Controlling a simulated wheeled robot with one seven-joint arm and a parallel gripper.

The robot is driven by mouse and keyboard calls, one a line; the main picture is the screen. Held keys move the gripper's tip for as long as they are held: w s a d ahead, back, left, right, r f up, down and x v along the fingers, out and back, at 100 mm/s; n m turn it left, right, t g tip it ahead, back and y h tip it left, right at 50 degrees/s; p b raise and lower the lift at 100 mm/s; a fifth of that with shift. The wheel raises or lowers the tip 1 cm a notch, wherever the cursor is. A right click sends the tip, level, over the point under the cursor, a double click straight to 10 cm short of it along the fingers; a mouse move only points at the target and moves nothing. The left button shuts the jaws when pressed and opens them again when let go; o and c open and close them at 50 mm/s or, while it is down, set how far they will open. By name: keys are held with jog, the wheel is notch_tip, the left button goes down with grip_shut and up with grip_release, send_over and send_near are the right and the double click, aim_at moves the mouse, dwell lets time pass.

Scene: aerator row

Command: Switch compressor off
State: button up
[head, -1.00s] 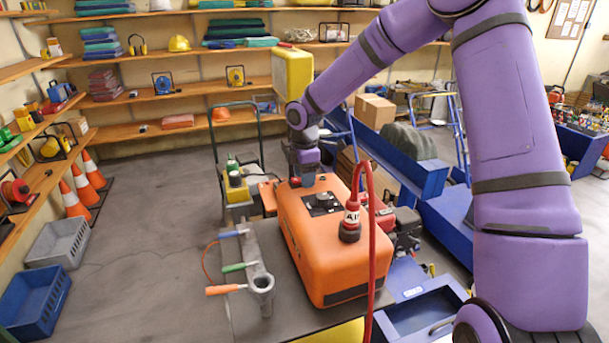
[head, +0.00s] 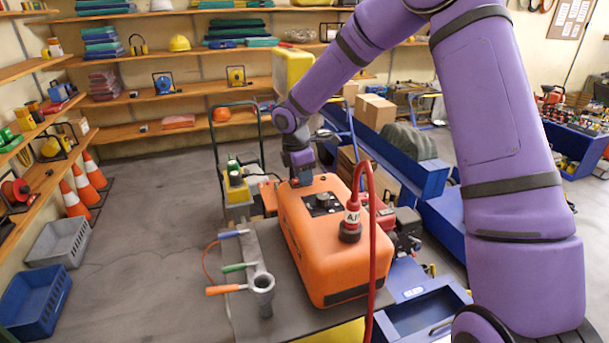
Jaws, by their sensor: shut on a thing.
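The orange compressor (head: 328,248) stands on a grey-topped bench in the middle of the head view. A dark panel with a round knob (head: 322,199) is on its top. A red hose with a white label joins it at a black fitting (head: 350,233). My gripper (head: 301,181) points down at the far left end of the compressor's top, behind the dark panel. It is shut on a small part there. The fingertips and that part are too small and covered to make out clearly. I cannot tell the position of any switch.
A blue tray (head: 415,311) is at the right front. A hand cart (head: 238,186) stands behind.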

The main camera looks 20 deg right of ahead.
jog(key=shift+a+h, duration=0.15)
jog(key=shift+h, duration=0.45)
jog(key=o, duration=0.9)
jog(key=shift+r, duration=0.15)
jog(key=v, duration=1)
jog(key=shift+a+r, duration=0.15)
jog(key=shift+r, duration=0.1)
jog(key=shift+r, duration=0.1)
